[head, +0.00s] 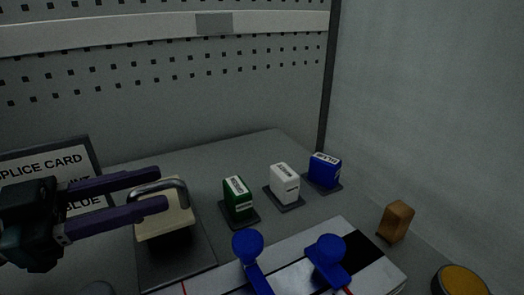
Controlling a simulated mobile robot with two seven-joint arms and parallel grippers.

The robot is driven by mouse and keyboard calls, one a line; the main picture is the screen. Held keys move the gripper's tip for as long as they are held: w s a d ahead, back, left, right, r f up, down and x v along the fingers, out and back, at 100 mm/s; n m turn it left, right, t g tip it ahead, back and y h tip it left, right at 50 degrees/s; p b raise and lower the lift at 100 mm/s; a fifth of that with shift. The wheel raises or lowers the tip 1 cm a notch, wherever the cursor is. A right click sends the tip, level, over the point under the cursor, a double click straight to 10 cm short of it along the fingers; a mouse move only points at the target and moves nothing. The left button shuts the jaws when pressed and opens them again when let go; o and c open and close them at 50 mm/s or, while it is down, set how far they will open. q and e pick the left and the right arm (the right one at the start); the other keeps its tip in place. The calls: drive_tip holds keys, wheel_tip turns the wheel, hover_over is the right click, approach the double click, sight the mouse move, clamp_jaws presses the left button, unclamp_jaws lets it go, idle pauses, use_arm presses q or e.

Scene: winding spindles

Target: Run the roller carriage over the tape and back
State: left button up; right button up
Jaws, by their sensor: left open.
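A cream block with a bent metal handle (176,188), which looks like the roller carriage, stands on a dark base plate (190,262) at left of centre. My left gripper (164,189) comes in from the left with its two purple fingers apart. The fingertips overlap the handle, one on its far side and one on its near side in the picture; I cannot tell whether they touch it. A light plate with dark areas and red lines (362,272) lies at the bottom, with two blue knobbed levers (249,247) (329,252) on it. I cannot clearly make out the tape.
Green (238,200), white (285,184) and blue (325,170) labelled blocks stand on small dark bases behind the plate. A brown block (396,221) and a yellow-topped round thing (462,281) are at right. A splice card sign (50,165) stands at left. A perforated panel closes the back.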

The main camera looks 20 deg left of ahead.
sight(177, 183)
use_arm(q)
drive_tip(key=shift+x, duration=2.3)
drive_tip(key=shift+c, duration=0.4)
clamp_jaws()
